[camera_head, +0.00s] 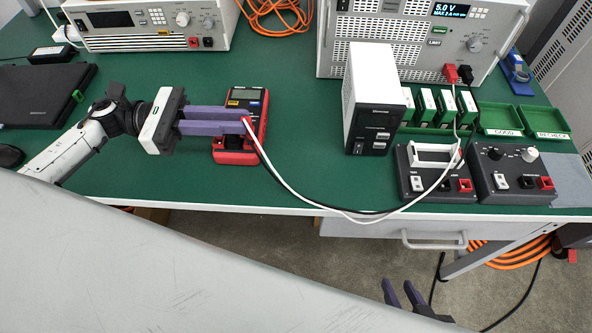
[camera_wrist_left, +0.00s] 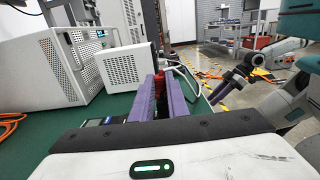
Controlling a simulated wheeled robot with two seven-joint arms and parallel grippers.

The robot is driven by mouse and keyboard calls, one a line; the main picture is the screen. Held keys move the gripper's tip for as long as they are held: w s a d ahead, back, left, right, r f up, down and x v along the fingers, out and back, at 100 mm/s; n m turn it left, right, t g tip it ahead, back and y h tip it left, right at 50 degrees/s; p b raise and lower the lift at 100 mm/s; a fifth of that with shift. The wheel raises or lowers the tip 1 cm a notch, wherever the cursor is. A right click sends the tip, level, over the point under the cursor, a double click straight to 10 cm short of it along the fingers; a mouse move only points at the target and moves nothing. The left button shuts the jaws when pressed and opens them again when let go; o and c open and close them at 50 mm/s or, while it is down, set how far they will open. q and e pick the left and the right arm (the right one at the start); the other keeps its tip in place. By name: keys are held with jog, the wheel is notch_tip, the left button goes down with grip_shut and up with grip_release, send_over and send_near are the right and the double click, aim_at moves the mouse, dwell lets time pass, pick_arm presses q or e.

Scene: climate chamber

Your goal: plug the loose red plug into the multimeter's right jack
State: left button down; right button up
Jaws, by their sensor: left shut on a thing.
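My left gripper (camera_head: 247,120) is shut on the red plug (camera_head: 247,123), which shows only as a small red piece at the fingertips. In the left wrist view the red plug (camera_wrist_left: 159,86) stands between the purple fingers (camera_wrist_left: 160,95). The red multimeter (camera_head: 236,157) lies on the green bench below the fingers, which hide part of its middle. Its jacks and the gap between plug and jack cannot be made out. A white lead (camera_head: 290,188) runs from the plug toward the right. My right gripper (camera_head: 404,292) is open and empty, beyond the bench's front edge.
A white box unit (camera_head: 371,100) stands right of the multimeter. Two dark control boxes (camera_head: 434,185) (camera_head: 511,180) sit near the front edge. Green trays (camera_head: 500,118) and a power supply (camera_head: 415,40) are behind. The bench between multimeter and white box is mostly clear, apart from leads.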

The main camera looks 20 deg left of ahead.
pick_arm(q)
jog(key=shift+w+f+b, duration=0.1)
jog(key=shift+f+b, duration=0.3)
jog(key=shift+b, duration=0.4)
